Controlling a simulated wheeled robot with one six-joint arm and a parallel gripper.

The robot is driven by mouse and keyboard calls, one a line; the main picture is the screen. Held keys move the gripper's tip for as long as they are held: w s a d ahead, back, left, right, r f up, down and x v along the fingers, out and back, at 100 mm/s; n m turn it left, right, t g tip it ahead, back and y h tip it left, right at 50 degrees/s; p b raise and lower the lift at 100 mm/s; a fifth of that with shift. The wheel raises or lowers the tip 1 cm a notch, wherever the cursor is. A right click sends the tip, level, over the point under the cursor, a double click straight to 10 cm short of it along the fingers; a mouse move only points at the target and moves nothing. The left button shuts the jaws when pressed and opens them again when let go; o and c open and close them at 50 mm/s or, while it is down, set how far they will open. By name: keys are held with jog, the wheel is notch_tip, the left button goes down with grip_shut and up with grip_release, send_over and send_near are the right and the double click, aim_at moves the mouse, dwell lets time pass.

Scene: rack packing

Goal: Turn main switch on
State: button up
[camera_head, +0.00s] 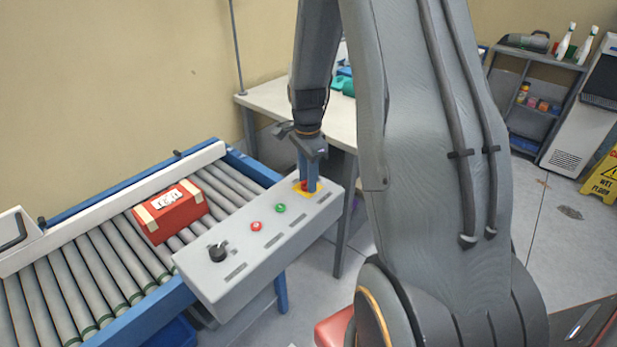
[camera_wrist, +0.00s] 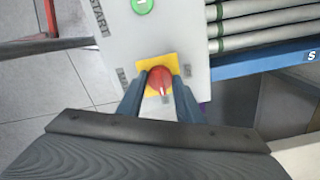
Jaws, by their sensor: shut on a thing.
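A red knob (camera_wrist: 160,80) sits on a square yellow plate (camera_wrist: 173,62) at the end of a grey control panel (camera_head: 237,283). In the head view the red knob (camera_head: 304,185) and yellow plate (camera_head: 297,192) are partly covered by my fingers. My gripper (camera_head: 309,183) points down over that end of the panel. In the wrist view my gripper (camera_wrist: 161,84) has its two blue-grey fingers on either side of the red knob, shut on it. A light mark shows on the knob's lower edge. Which label belongs to this knob cannot be read.
The panel also carries a green button (camera_head: 280,208), a red button (camera_head: 256,226) and a black rotary selector (camera_head: 218,252). Behind it runs a roller conveyor (camera_head: 90,262) with a red box (camera_head: 172,213). A white table (camera_head: 265,98) stands beyond. A yellow floor sign (camera_head: 603,178) stands far right.

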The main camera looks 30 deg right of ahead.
jog(key=shift+w+r, duration=0.1)
jog(key=shift+w, duration=0.1)
dwell(0.4)
jog(key=o, duration=1)
jog(key=shift+o, duration=0.2)
jog(key=shift+s, duration=0.1)
jog(key=shift+r+b, duration=0.9)
jog(key=shift+r, duration=2.95)
